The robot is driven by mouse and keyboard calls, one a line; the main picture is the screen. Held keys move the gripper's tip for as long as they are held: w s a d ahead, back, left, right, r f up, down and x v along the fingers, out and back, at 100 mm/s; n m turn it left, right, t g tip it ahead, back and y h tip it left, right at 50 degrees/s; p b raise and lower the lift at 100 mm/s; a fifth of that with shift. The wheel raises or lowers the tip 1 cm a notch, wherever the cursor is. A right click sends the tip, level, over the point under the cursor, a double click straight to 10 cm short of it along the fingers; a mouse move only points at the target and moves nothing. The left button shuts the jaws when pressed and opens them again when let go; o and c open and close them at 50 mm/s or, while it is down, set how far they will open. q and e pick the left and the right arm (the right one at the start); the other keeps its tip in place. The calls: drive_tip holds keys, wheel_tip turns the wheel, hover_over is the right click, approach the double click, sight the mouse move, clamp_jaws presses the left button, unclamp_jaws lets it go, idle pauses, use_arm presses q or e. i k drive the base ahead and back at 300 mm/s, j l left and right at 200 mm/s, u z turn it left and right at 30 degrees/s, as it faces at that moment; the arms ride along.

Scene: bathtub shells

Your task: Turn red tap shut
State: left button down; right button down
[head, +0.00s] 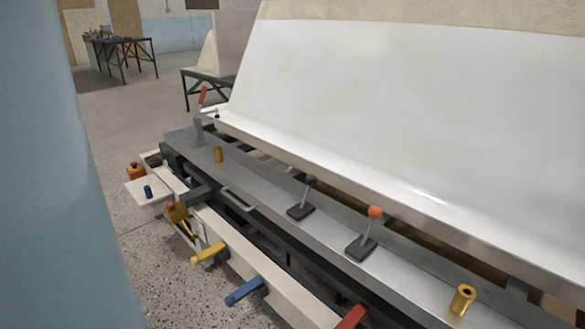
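A red handle (352,317), which looks like the red tap, shows at the bottom edge of the head view, on the front of the pale rail. The frame cuts it off, so its lower part is hidden. Its visible part slants up to the right. A blue tap handle (244,291) and a yellow tap handle (208,254) stick out from the same rail, farther left. Neither of my grippers is in view.
A large white tub shell (390,110) leans behind the grey metal bench (330,240). On the bench stand an orange-knobbed lever (374,212), a black-knobbed lever (310,181), a red-handled clamp (203,95) and a brass cylinder (463,299). A blue surface (65,200) blocks the left side.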

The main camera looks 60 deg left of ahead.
sight(171, 206)
drive_tip(key=u, duration=2.7)
drive_tip(key=i+j+u, duration=0.1)
drive_tip(key=i, duration=0.05)
